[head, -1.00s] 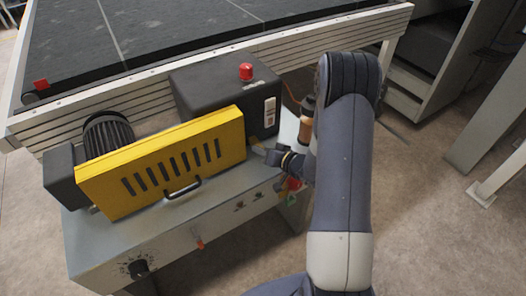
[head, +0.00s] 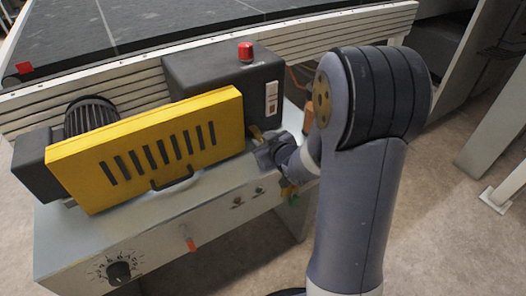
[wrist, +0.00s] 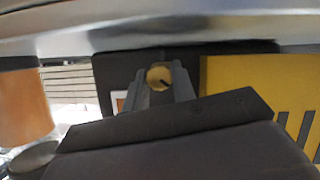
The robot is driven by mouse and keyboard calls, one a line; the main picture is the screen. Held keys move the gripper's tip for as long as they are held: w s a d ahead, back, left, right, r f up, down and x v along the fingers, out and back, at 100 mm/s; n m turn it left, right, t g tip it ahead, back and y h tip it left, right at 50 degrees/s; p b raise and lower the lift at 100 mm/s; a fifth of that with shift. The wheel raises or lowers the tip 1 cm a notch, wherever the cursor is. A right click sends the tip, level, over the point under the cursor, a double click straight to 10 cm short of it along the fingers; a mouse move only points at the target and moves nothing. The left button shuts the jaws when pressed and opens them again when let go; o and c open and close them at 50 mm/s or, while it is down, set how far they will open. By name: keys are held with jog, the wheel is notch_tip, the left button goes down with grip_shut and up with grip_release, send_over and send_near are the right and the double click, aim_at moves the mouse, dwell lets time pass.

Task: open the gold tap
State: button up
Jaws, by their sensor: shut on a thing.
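The gold tap (wrist: 158,77) shows in the wrist view as a small round gold piece with a dark mark on it, between my fingertips. In the head view only a small gold bit (head: 256,132) shows, beside the right end of the yellow guard; my gripper and arm hide most of that area. My gripper (head: 266,147) is at the right end of the machine's grey top. In the wrist view my gripper (wrist: 160,82) has its fingers shut on the tap. How far the tap is turned cannot be told.
The yellow slotted guard (head: 150,145) with a black handle stands left of my gripper. A black box (head: 222,80) with a red button (head: 245,51) is behind. An orange cylinder (wrist: 25,105) is close on the left in the wrist view. A dial (head: 119,272) is on the front panel.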

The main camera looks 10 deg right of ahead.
jog(key=n+b, duration=0.1)
jog(key=b, duration=0.3)
jog(key=n+t+h+b, duration=0.1)
jog(key=b, duration=0.2)
jog(key=shift+a+f+h+b, duration=0.1)
jog(key=shift+f+h+b, duration=0.2)
jog(key=shift+b, duration=0.1)
jog(key=shift+n+b, duration=0.4)
jog(key=shift+b, duration=0.45)
jog(key=shift+r+n+b, duration=0.3)
jog(key=shift+b, duration=0.5)
jog(key=o, duration=0.7)
jog(key=shift+s, duration=0.1)
jog(key=a+p+v, duration=0.1)
jog(key=p+v, duration=0.3)
jog(key=v, duration=0.6)
jog(key=shift+s+d, duration=0.35)
jog(key=shift+s, duration=0.05)
